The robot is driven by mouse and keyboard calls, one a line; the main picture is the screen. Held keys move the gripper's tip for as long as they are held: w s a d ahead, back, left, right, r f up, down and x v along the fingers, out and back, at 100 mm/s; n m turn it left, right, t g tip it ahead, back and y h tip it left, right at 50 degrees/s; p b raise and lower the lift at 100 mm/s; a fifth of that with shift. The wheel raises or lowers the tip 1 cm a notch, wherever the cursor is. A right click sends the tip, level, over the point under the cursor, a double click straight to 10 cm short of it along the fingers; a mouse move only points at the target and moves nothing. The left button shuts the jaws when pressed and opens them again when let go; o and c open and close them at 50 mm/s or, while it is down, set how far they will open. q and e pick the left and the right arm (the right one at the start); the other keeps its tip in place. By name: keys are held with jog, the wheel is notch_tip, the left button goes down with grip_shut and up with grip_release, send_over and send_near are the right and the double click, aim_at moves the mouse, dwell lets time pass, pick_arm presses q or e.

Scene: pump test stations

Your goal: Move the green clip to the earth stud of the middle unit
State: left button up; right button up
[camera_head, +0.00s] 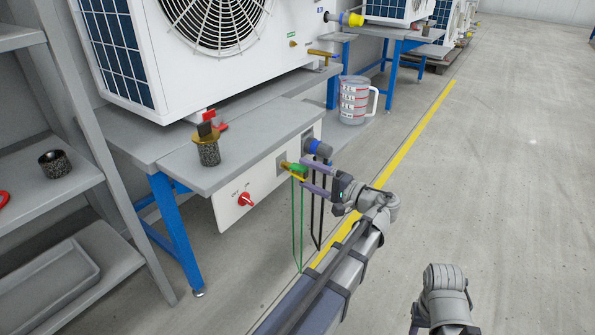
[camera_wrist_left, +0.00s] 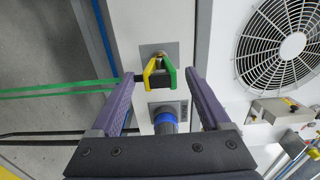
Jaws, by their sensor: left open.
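The green clip (camera_head: 300,168) is on the stud plate on the front panel of the nearest bench, with a green cable hanging from it. In the left wrist view the clip (camera_wrist_left: 171,76) shows green and yellow jaws at a grey plate. My left gripper (camera_head: 313,177) is open, its purple fingers reaching toward the clip. In the wrist view the clip lies between the fingertips, with gaps on both sides. My right arm shows in part at lower right; its fingers are not seen. I cannot make out an earth stud on the middle unit.
A blue-ringed black connector (camera_head: 318,148) sits right beside the clip, with a black cable hanging near it. A red switch (camera_head: 245,198) is on the same panel. A jug (camera_head: 354,100) stands behind. A second bench (camera_head: 393,44) bears another unit. Floor at right is clear.

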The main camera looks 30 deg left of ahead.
aim_at(296, 170)
pick_arm(q)
jog(key=shift+w+a, duration=0.2)
jog(key=shift+a, duration=1.9)
jog(key=shift+c, duration=0.3)
grip_shut()
jog(key=shift+s+d, duration=0.15)
jog(key=shift+d, duration=1.35)
jog(key=shift+s+d, duration=0.1)
jog(key=shift+d, duration=1.4)
